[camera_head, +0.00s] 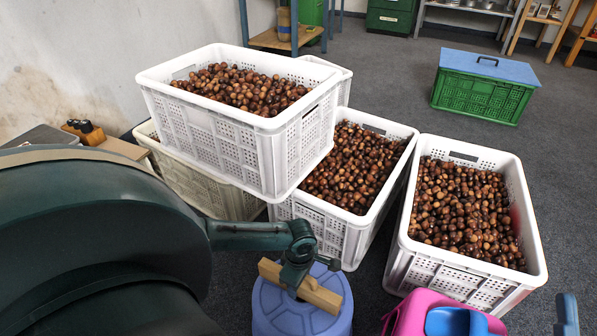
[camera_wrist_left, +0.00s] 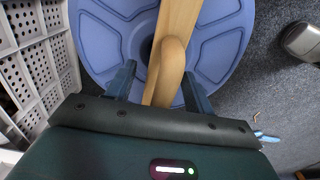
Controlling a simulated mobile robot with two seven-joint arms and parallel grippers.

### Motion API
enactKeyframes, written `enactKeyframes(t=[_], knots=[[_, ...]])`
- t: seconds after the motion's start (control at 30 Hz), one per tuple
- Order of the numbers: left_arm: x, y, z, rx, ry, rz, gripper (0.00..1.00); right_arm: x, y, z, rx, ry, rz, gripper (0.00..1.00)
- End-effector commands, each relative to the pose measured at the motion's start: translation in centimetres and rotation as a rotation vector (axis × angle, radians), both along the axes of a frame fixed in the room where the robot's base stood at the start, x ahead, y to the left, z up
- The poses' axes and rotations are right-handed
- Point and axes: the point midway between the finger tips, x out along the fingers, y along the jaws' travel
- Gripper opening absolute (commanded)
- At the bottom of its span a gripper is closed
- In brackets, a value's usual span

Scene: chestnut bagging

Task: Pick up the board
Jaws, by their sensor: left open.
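The board (camera_head: 321,296), a light wooden piece with a rounded handle, lies across the top of a round blue stool-like object (camera_head: 270,308). In the left wrist view the board (camera_wrist_left: 176,22) runs between the fingers over the ribbed blue top (camera_wrist_left: 105,35). My left gripper (camera_head: 297,272) is over the middle of the board. Its open fingers (camera_wrist_left: 158,88) stand on either side of the handle, with small gaps. The gripper hides the board's middle in the head view. A blue-grey tip (camera_head: 567,312) at the lower right may be part of my right gripper; its jaws cannot be made out.
White crates of chestnuts stand close behind: one stacked on top (camera_head: 215,135), one in the middle (camera_head: 345,235), one at right (camera_head: 405,262). A pink container (camera_head: 408,315) with a blue item is at the lower right. A green crate with a blue lid (camera_head: 483,95) stands farther back.

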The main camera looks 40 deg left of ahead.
Motion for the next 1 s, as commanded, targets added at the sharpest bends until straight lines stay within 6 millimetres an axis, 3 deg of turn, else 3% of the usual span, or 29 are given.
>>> enactKeyframes(t=[0.3,0.9,1.0], knots=[[0.01,-0.03,-0.34,-0.001,0.000,0.000,0.51,0.02,-0.05,0.43,-0.004,-0.031,-0.001,0.36],[0.00,-0.05,-0.34,-0.001,0.000,-0.001,0.02,0.03,-0.05,0.34,-0.005,-0.028,-0.001,0.36],[0.04,-0.05,-0.30,-0.001,-0.001,-0.001,0.02,0.03,-0.05,0.34,-0.005,-0.028,-0.001,0.36]])
